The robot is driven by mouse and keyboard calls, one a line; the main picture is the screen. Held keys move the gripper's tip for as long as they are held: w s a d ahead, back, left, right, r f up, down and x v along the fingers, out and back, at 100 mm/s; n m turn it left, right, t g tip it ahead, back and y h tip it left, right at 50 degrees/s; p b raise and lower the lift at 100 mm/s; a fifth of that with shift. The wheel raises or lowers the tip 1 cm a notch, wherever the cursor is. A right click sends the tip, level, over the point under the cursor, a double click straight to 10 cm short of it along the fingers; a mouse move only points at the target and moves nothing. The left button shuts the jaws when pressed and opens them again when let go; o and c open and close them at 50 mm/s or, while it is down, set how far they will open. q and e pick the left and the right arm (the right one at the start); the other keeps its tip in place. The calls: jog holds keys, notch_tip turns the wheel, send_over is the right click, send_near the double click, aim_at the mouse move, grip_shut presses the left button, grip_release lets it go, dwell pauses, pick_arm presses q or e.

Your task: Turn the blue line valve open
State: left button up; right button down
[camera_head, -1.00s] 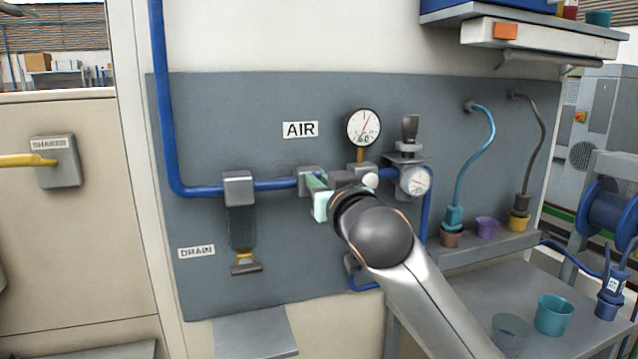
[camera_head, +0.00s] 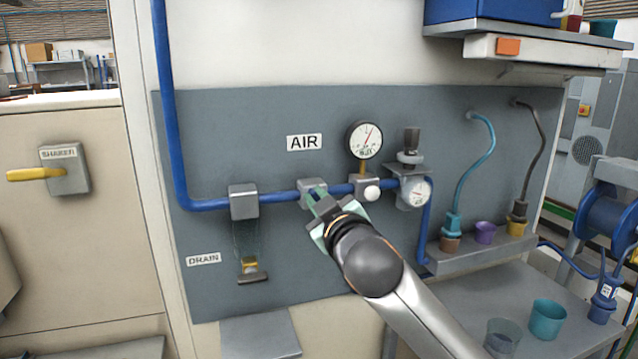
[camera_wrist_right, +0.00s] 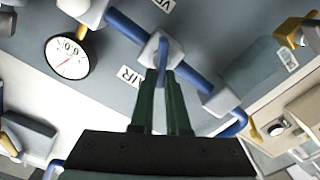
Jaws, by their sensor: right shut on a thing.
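The blue air line (camera_head: 270,197) runs across the grey panel under the AIR label (camera_head: 304,142). Its valve has a grey block (camera_head: 309,186) on the pipe, and the block also shows in the right wrist view (camera_wrist_right: 175,48). My right gripper (camera_head: 318,204) reaches up to the valve from the lower right. In the wrist view its two dark green fingers (camera_wrist_right: 164,76) are closed around the narrow blue valve handle (camera_wrist_right: 162,50). In the head view most of the handle is hidden by the gripper. My left gripper is not in view.
A pressure gauge (camera_head: 364,140) and a regulator (camera_head: 411,160) sit right of the valve. A drain unit (camera_head: 244,201) hangs to its left. A ledge with hose ends and small cups (camera_head: 484,232) is at the right. Cups (camera_head: 547,319) stand on the lower table.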

jog(key=shift+a+f+n+p, duration=0.1)
jog(key=shift+f+n+p, duration=0.35)
jog(key=shift+n, duration=1.4)
jog(key=shift+d+f+n+p, duration=0.15)
jog(key=shift+n+p, duration=0.5)
jog(key=shift+n, duration=1.25)
jog(key=shift+a+f+n+p, duration=0.15)
jog(key=shift+f+n+p, duration=0.35)
jog(key=shift+n, duration=1.35)
jog(key=shift+r, duration=0.1)
jog(key=shift+w+r, duration=0.1)
jog(key=c, duration=0.9)
grip_release()
jog(key=shift+r+n, duration=0.1)
jog(key=shift+n, duration=0.2)
